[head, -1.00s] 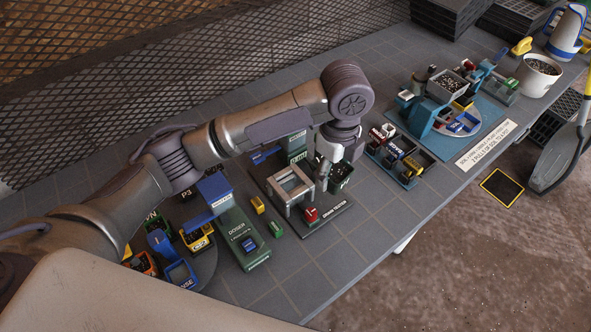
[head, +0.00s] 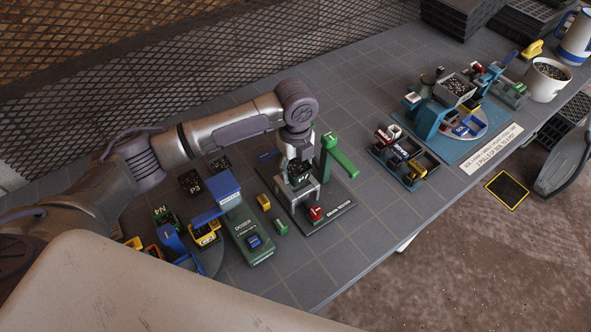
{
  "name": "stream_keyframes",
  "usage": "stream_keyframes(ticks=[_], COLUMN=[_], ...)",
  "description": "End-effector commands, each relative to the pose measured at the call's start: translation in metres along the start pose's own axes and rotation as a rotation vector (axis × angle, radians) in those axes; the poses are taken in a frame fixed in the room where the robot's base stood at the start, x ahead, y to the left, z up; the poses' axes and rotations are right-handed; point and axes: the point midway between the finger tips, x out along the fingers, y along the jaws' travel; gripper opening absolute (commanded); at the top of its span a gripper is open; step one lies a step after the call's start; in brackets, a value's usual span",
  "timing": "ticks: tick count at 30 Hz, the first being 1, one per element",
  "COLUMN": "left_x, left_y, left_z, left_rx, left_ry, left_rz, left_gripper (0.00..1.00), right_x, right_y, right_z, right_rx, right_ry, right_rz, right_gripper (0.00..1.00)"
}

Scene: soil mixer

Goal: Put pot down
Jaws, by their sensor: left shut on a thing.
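My left gripper (head: 298,160) comes down over the grey stand (head: 303,196) on the drum tester's dark base plate (head: 338,216). It is shut on a small dark pot (head: 299,174) with dark soil and a pale label. The pot is upright at the top of the stand; whether it rests on the stand or hangs just above cannot be told. A green post with a green arm (head: 341,158) stands just right of the gripper. My right gripper is not in view.
Right are a tray of small bins (head: 405,163) and a blue machine (head: 430,115). Bare table lies in front.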

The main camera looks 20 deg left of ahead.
Motion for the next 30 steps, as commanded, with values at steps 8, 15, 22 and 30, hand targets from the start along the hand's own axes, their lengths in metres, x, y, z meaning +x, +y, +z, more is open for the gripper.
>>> stream_keyframes(ticks=[8, 15, 22, 30], left_x=[0.025, 0.026, 0.028, 0.028], left_y=[0.0, 0.0, 0.0, 0.0], left_z=[0.0, -0.001, 0.0, 0.0], left_rx=[0.0, 0.0, 0.0, 0.0], left_ry=[-0.001, -0.001, -0.001, -0.001], left_rz=[0.0, 0.001, 0.001, 0.001], left_gripper=[0.23, 0.23, 0.84, 0.84], right_x=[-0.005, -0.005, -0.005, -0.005], right_y=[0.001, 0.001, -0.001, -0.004], right_z=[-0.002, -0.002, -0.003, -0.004], right_rx=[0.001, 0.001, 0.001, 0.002], right_ry=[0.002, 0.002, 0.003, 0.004], right_rz=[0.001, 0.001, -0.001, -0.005], right_gripper=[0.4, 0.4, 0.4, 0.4])
